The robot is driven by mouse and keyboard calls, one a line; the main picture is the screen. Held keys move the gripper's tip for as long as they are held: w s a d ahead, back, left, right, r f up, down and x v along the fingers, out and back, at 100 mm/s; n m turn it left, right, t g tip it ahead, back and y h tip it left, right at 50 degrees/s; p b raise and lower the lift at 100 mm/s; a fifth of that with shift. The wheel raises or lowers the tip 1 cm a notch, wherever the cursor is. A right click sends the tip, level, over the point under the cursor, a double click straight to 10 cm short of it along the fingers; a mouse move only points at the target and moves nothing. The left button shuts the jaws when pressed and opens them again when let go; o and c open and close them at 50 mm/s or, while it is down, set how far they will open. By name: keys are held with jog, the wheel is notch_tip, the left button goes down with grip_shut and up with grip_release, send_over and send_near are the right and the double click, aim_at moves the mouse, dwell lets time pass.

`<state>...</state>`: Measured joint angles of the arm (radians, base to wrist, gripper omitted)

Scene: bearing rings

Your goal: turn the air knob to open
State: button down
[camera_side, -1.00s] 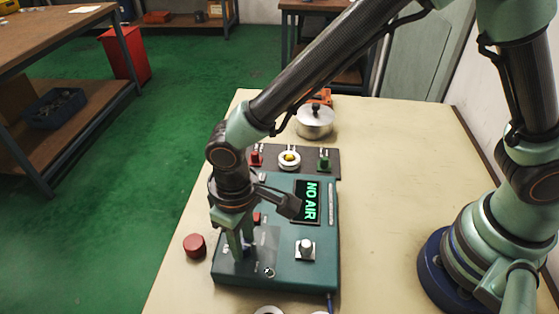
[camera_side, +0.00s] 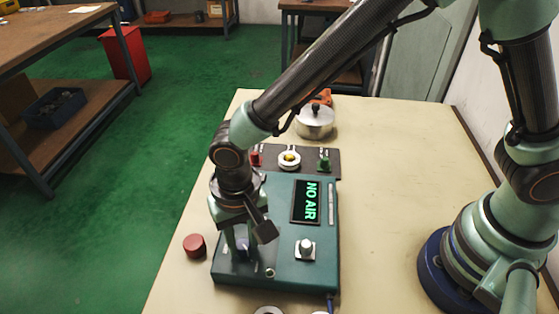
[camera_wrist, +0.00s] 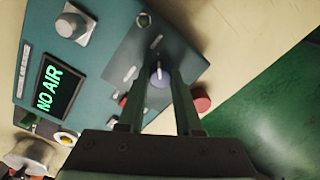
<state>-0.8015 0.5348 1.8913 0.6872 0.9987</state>
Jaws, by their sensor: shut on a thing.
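The fingers hide part of the knob. The box's display (camera_side: 306,202) reads NO AIR in green letters.
A silver knob (camera_side: 306,249) stands on the box right of my gripper. A red cylinder (camera_side: 195,246) is on the table to the left. Behind the box are a dark panel with red, white-yellow and green parts (camera_side: 324,163) and a lidded metal pot (camera_side: 315,122).

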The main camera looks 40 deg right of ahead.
aim_at(245, 243)
jog(key=shift+w, duration=0.15)
jog(key=c, duration=0.6)
grip_release()
jog(key=shift+r, duration=0.1)
jog(key=r, duration=1.2)
jog(key=shift+s+d, duration=0.2)
jog(key=w+d+r+t+y, duration=0.1)
jog(key=w+d+r, duration=0.15)
jog(key=d, duration=0.55)
jog(key=w+d+r+t, duration=0.15)
jog(key=d+r, duration=0.25)
jog(key=d, duration=0.4)
jog(key=s+d+t, duration=0.1)
jog(key=d, duration=0.3)
jog(key=s+d+r+n+t, duration=0.1)
jog(key=d, duration=0.4)
jog(key=s+d+n+t+h, duration=0.1)
jog(key=s+d, duration=0.1)
jog(key=d, duration=0.2)
jog(key=shift+s+d+r, duration=0.1)
jog(key=shift+d+r, duration=0.15)
